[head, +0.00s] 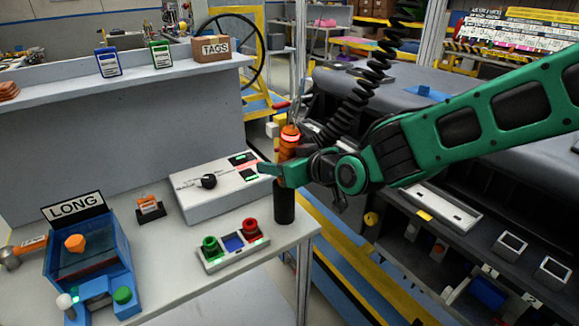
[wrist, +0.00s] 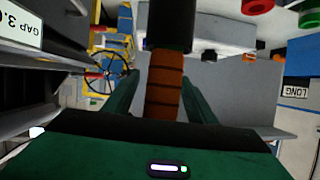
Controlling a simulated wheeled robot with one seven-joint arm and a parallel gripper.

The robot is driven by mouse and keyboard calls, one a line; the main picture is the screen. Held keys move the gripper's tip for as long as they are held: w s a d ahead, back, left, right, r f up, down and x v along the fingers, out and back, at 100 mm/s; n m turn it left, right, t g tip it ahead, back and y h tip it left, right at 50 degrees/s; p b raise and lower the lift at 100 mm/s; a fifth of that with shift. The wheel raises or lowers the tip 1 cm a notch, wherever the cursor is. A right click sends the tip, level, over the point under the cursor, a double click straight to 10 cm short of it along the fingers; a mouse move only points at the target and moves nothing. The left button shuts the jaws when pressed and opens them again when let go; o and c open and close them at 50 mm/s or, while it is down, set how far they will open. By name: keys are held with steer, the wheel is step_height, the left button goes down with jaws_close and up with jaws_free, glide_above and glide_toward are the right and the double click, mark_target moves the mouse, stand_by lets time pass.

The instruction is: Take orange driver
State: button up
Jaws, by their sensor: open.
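The orange driver (head: 289,138) stands upright at the right corner of the workbench, with a dark cylinder (head: 284,203) below its orange part. I cannot tell whether that cylinder is part of the driver or a holder. My gripper (head: 279,168) is at the driver's lower orange part, coming from the right. In the wrist view the ringed orange body (wrist: 163,88) lies between my two green fingers, with the dark cylinder beyond it.
A black coiled cord (head: 362,98) hangs near the driver. A grey control box (head: 215,200) and a panel with green and red knobs (head: 232,247) are left of it. A blue fixture (head: 88,255) marked LONG stands further left. A dark dashboard module (head: 450,130) is behind my arm.

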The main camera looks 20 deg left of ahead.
steer(key=c, duration=1.3)
steer(key=shift+r, duration=0.1)
